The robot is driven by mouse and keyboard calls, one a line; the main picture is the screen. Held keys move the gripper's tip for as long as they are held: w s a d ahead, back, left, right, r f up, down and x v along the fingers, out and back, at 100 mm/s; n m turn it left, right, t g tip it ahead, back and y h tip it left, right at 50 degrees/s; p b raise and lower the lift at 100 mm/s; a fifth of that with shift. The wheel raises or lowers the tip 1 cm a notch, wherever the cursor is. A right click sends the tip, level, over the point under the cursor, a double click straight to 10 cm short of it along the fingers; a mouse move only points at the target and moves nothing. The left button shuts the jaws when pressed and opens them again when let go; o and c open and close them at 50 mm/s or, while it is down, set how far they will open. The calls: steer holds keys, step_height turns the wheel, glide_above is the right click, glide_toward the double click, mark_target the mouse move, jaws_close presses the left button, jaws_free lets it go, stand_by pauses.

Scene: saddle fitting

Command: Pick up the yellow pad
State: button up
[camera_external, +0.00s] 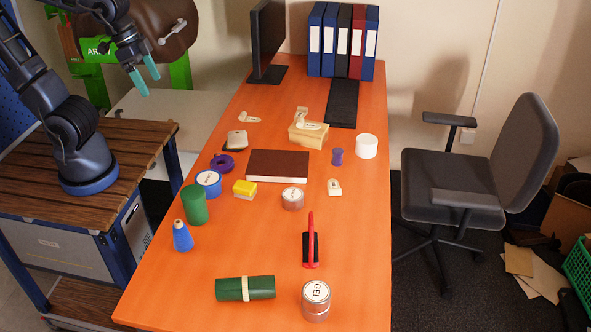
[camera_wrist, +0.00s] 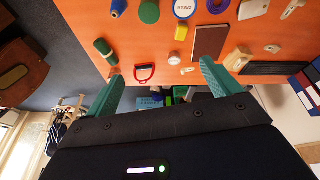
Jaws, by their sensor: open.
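The yellow pad (camera_external: 245,188) is a small block with a yellow top and a pale lower part. In the external view it lies on the orange table (camera_external: 258,275), left of the middle, just below the brown book (camera_external: 277,166). My gripper (camera_external: 147,83) is raised at the upper left, well apart from the pad. Its teal fingers are spread and empty, and they also show in the wrist view (camera_wrist: 160,74).
A blue bottle (camera_external: 182,237), red-handled tool (camera_external: 311,243) and green roll (camera_external: 245,288) lie nearer the front. A monitor (camera_external: 266,38) and binders (camera_external: 343,40) stand at the back.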

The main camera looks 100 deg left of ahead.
steer(key=w+a+f+n+g, duration=0.1)
steer(key=w+a+f+n, duration=0.2)
steer(key=w, duration=0.4)
steer(key=n+g, duration=0.3)
steer(key=n, duration=0.8)
glide_above(244, 185)
step_height(244, 185, down, 27)
steer(key=f, duration=0.6)
steer(key=shift+a, duration=0.25)
steer(key=shift+d+f, duration=0.2)
steer(key=shift+f, duration=2.6)
steer(key=c, duration=1.1)
steer(key=shift+r, duration=0.1)
